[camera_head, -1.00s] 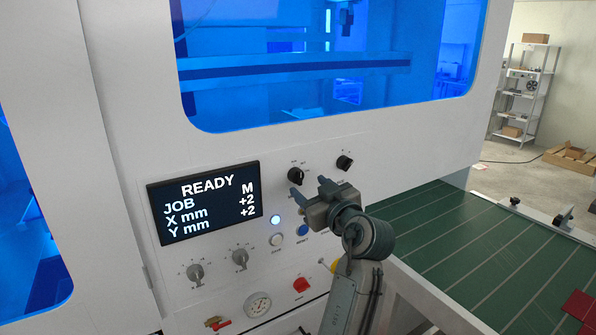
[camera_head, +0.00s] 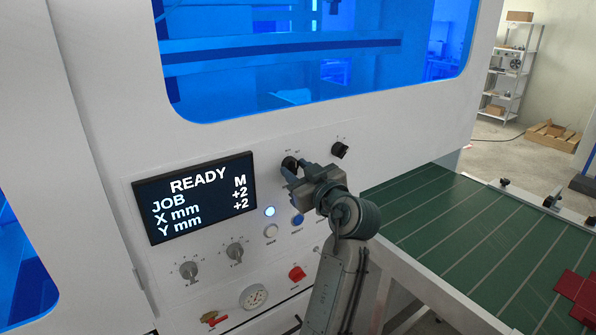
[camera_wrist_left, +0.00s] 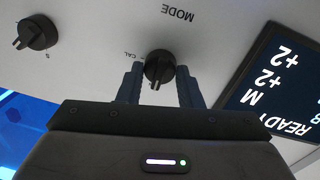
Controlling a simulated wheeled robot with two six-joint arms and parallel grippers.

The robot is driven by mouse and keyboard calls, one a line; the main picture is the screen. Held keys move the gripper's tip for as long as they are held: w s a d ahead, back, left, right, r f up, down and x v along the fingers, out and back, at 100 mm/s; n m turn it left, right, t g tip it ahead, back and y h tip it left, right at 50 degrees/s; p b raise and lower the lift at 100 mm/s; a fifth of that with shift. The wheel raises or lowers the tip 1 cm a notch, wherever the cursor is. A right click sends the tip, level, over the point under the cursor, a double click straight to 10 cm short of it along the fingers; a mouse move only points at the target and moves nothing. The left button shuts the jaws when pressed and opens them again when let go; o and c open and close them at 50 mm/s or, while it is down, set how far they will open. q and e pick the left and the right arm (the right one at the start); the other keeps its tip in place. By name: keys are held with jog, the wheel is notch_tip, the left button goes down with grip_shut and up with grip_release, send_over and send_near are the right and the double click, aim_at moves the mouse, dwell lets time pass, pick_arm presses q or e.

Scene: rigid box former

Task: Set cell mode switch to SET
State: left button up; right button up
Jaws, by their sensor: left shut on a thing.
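The cell mode switch (camera_head: 289,163) is a black rotary knob on the white machine panel, right of the display and partly hidden by my gripper. In the left wrist view the knob (camera_wrist_left: 158,69) sits under an upside-down MODE label, with CAL printed beside it. Its pointer ridge points down in that view, between the fingers. My left gripper (camera_head: 294,175) has its two blue-grey fingers on either side of the knob and is shut on it. The fingers also show in the left wrist view (camera_wrist_left: 160,84). The SET mark cannot be read. My right gripper is not in view.
A display (camera_head: 195,197) reads READY. A second black knob (camera_head: 340,150) is close by, upper right. A lit white button (camera_head: 269,211), a blue button (camera_head: 297,220), grey dials (camera_head: 235,252) and a red knob (camera_head: 297,273) lie below. A green conveyor (camera_head: 470,235) is at right.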

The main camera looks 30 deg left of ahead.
pick_arm(q)
jog(key=shift+m, duration=0.5)
jog(key=m, duration=0.1)
jog(key=m+p, duration=0.1)
jog(key=m, duration=0.1)
jog(key=shift+r+m, duration=0.2)
jog(key=shift+m, duration=0.1)
jog(key=m+p, duration=0.2)
jog(key=m, duration=0.1)
jog(key=shift+m+g, duration=0.4)
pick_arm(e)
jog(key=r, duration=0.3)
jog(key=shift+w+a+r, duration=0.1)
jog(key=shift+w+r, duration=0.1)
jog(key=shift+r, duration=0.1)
pick_arm(q)
jog(key=shift+p, duration=0.35)
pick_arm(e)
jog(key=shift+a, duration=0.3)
